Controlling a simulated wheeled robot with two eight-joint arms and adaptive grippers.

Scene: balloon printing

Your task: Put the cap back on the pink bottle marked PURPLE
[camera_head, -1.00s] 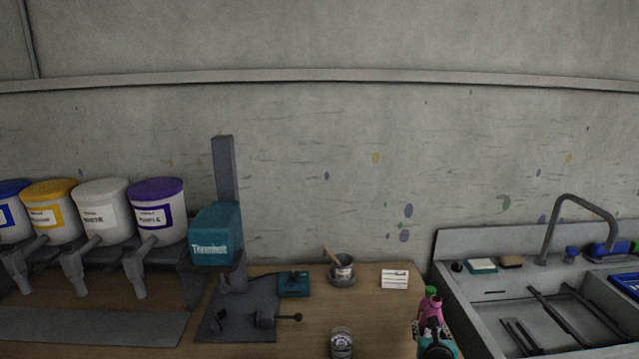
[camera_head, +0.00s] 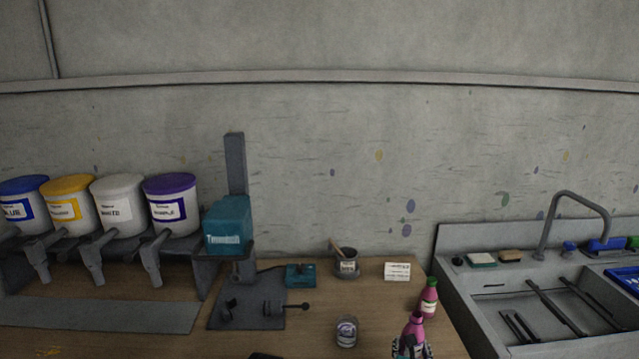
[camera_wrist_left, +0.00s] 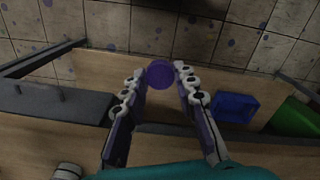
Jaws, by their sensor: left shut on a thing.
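The pink bottle (camera_head: 414,324) shows at the bottom of the head view, upright, with no cap visible on its top. My right gripper (camera_head: 411,349) is around it, cut off by the lower picture edge; its fingers appear closed on the bottle. The bottle's marking cannot be read. In the left wrist view a round purple cap (camera_wrist_left: 161,74) sits between the fingertips of my left gripper (camera_wrist_left: 160,79), which is shut on it. The left gripper cannot be made out in the head view.
A second pink bottle with a green cap (camera_head: 429,297) stands just behind. A jar (camera_head: 346,332) stands to the left, and a white card (camera_head: 397,272) lies farther back. The sink (camera_head: 470,300) is on the right. The press (camera_head: 229,225) is on the left.

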